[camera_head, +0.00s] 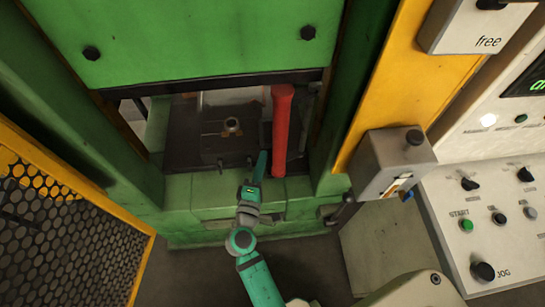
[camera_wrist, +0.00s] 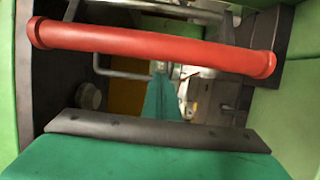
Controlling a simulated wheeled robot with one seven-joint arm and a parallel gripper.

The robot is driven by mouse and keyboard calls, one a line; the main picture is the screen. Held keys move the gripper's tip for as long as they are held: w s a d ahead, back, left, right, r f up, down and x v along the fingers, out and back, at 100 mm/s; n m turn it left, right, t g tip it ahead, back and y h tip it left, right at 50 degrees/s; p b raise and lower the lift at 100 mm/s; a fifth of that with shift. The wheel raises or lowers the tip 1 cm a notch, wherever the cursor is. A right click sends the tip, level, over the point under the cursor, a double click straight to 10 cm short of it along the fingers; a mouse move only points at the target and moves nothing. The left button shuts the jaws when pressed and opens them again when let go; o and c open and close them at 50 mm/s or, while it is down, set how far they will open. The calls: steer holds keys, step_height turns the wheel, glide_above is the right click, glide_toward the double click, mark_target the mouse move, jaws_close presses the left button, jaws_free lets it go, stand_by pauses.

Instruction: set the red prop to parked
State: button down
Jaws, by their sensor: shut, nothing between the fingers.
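The red prop (camera_head: 282,130) is a long red bar. In the head view it stands upright at the right side of the opening in the green machine, its top near the upper green plate and its lower end near the front ledge. In the wrist view the red prop (camera_wrist: 150,48) runs sideways across the top of the picture, with both ends visible. My gripper (camera_head: 261,165) is shut and empty, just left of the prop's lower part in the head view. The prop is not between its fingers. I cannot tell whether they touch.
A grey box (camera_head: 393,165) with a black knob is on the yellow post (camera_head: 395,85). A box marked "free" (camera_head: 478,27) is above right. A control panel (camera_head: 490,215) with knobs and buttons stands at the right. A mesh guard (camera_head: 65,225) blocks the left.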

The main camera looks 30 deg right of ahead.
stand_by(0.4)
steer(key=v, duration=1)
steer(key=shift+s+a, duration=0.3)
steer(key=w+a+r+m+g+h, duration=0.1)
steer(key=w+r+m+g+h, duration=0.1)
steer(key=w, duration=0.5)
steer(key=w+a+r+m+g+h, duration=0.2)
steer(key=w+r, duration=0.3)
steer(key=w, duration=0.2)
steer(key=shift+g, duration=0.3)
